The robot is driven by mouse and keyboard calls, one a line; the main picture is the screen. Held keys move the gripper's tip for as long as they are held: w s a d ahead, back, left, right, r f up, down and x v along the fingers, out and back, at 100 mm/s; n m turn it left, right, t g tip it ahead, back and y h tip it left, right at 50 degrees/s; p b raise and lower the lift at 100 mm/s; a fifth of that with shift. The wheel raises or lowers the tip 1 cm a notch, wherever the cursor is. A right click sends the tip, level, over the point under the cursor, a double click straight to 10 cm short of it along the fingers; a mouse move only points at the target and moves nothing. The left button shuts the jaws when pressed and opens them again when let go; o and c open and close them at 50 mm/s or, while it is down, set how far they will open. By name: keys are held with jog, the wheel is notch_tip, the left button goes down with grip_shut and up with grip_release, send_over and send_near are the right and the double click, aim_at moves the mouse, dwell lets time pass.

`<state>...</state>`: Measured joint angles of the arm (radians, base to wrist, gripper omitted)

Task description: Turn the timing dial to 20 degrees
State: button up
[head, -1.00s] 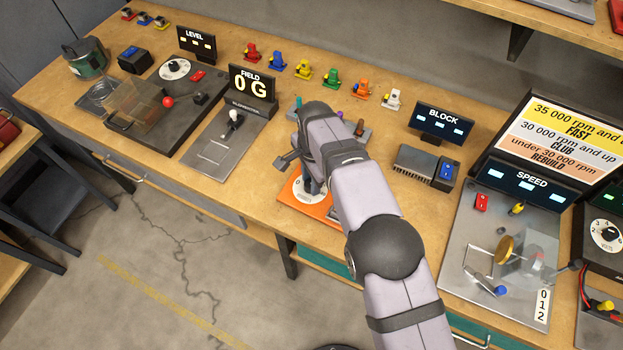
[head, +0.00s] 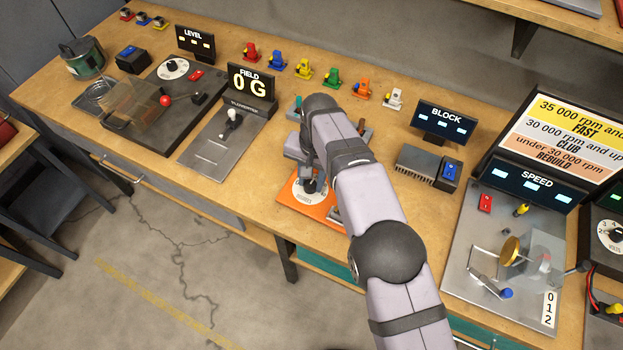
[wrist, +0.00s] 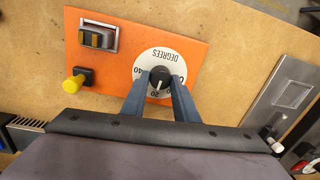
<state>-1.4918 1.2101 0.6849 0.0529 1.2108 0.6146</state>
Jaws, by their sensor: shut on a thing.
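The timing dial is a white round plate (wrist: 180,61) on an orange panel (wrist: 190,22), marked DEGREES, with a black knob (wrist: 160,76) at its centre. In the wrist view the knob's white pointer mark faces down, at or very near the 20. The 40 shows at the left, and the right-hand marking is partly covered by a finger. My gripper (wrist: 160,84) has one blue-grey finger on each side of the knob and is shut on it. In the head view the dial's knob (head: 310,186) shows below my gripper (head: 309,178), partly hidden by my arm.
The FIELD station (head: 228,140) stands left of the panel, and a finned block (head: 415,162) stands to the right. Bare wooden bench lies between them.

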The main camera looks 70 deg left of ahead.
aim_at(313, 184)
jog(key=shift+n, duration=0.5)
jog(key=o, duration=1.1)
jog(key=shift+c, duration=0.2)
jog(key=shift+w+d+r+b, duration=0.1)
jog(key=shift+r+b, duration=0.35)
jog(key=shift+r, duration=1.4)
jog(key=shift+w+r+b, duration=0.1)
jog(key=shift+r+b, duration=0.35)
jog(key=shift+r, duration=1.4)
